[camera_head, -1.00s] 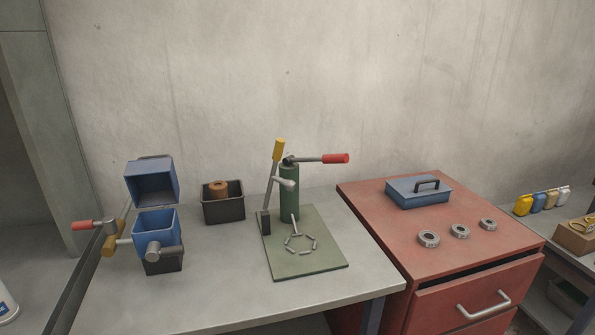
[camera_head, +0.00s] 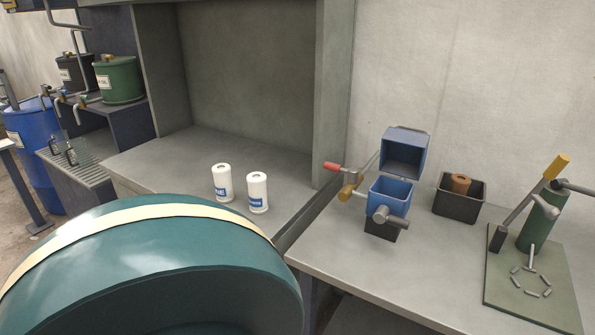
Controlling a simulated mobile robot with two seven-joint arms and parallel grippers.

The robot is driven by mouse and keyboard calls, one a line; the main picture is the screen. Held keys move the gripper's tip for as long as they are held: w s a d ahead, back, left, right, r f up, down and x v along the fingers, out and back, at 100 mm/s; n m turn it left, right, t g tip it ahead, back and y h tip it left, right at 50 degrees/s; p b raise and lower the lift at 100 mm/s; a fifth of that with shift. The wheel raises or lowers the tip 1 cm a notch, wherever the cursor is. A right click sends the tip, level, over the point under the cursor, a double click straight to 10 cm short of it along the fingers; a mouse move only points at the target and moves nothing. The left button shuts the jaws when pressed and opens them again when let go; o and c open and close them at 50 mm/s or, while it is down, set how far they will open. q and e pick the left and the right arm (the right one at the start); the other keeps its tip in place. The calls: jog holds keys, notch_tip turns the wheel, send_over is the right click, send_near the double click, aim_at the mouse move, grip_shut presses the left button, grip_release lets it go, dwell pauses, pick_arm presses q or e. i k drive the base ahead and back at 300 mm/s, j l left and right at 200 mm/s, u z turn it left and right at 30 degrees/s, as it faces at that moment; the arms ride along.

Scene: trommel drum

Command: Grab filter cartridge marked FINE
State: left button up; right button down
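Two white filter cartridges stand upright side by side on the grey shelf (camera_head: 165,155) of an alcove. The left cartridge (camera_head: 222,182) has a blue label turned partly away; its visible letters end in "NE", which fits FINE. The right cartridge (camera_head: 257,192) has a blue label with a longer word too small to read surely. A small gap separates them, and nothing covers either one. Neither of my grippers shows in this view.
A large teal rounded body (camera_head: 190,275) with a cream band fills the lower left foreground, before the shelf. Right of the alcove wall, a bench holds a blue hinged box device (camera_head: 388,195) and a black bin (camera_head: 459,204). Green (camera_head: 119,80) and blue (camera_head: 34,140) drums stand left.

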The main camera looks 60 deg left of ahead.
aim_at(222, 173)
jog(key=u, duration=2.45)
jog(key=i+j+z, duration=0.1)
jog(key=z, duration=1.05)
jog(key=j+z, duration=0.45)
jog(key=k+j+z, duration=0.2)
jog(key=j+z, duration=0.25)
jog(key=k+j+z, duration=0.15)
jog(key=j, duration=0.25)
jog(key=k+j+z, duration=0.1)
jog(key=j, duration=0.25)
jog(key=k+j+z, duration=0.15)
jog(key=j, duration=0.2)
